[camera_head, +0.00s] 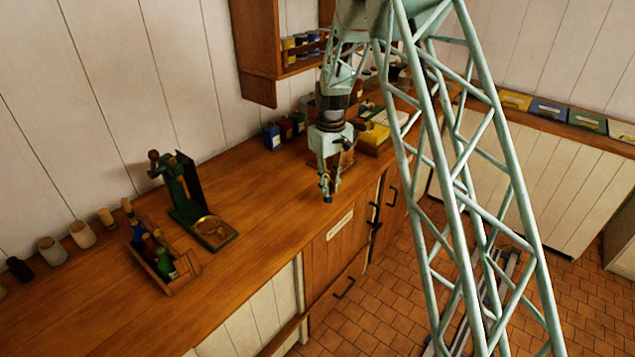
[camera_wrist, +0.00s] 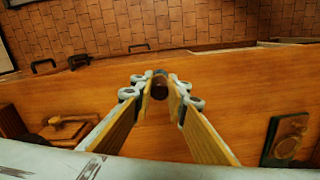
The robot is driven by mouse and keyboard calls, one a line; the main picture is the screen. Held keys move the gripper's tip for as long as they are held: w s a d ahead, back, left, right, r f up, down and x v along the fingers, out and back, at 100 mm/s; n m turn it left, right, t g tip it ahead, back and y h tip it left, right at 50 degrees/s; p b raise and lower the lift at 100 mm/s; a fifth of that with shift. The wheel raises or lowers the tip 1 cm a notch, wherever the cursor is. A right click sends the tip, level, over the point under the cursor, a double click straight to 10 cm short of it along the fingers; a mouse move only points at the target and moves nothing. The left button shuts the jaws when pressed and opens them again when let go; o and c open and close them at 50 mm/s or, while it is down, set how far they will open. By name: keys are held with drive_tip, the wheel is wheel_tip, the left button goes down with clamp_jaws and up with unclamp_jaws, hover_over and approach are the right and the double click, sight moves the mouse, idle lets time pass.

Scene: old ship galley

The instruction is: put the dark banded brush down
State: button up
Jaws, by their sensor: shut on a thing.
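My gripper (camera_head: 328,188) points down over the wooden counter, near its front edge. In the wrist view my gripper (camera_wrist: 160,88) is shut on a small dark brown round thing (camera_wrist: 159,91), taken to be the dark banded brush; mostly its end shows between the fingertips. In the head view the brush is mostly hidden by the fingers, and its bands cannot be made out. Bare counter (camera_wrist: 235,85) lies below and around the fingertips. Whether the brush touches the counter cannot be told.
A green press (camera_head: 187,195) with a brass dish stands to the left, beside a wooden bottle crate (camera_head: 160,267). Small blue jars (camera_head: 271,137) and a yellow box (camera_head: 374,137) stand behind my gripper. The counter between press and gripper is clear. Drawer handles are on the front.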

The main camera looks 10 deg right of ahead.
drive_tip(key=w+a, duration=0.2)
drive_tip(key=w, duration=0.6)
drive_tip(key=shift+w+f+p, duration=0.3)
drive_tip(key=shift+f+p, duration=0.1)
drive_tip(key=shift+w+f, duration=0.15)
drive_tip(key=shift+f, duration=0.75)
drive_tip(key=shift+w+f, duration=0.15)
drive_tip(key=shift+f, duration=0.7)
drive_tip(key=shift+f, duration=0.2)
drive_tip(key=o, duration=0.9)
drive_tip(key=shift+c, duration=0.2)
drive_tip(key=shift+r, duration=0.25)
wheel_tip(320, 180, up, 12)
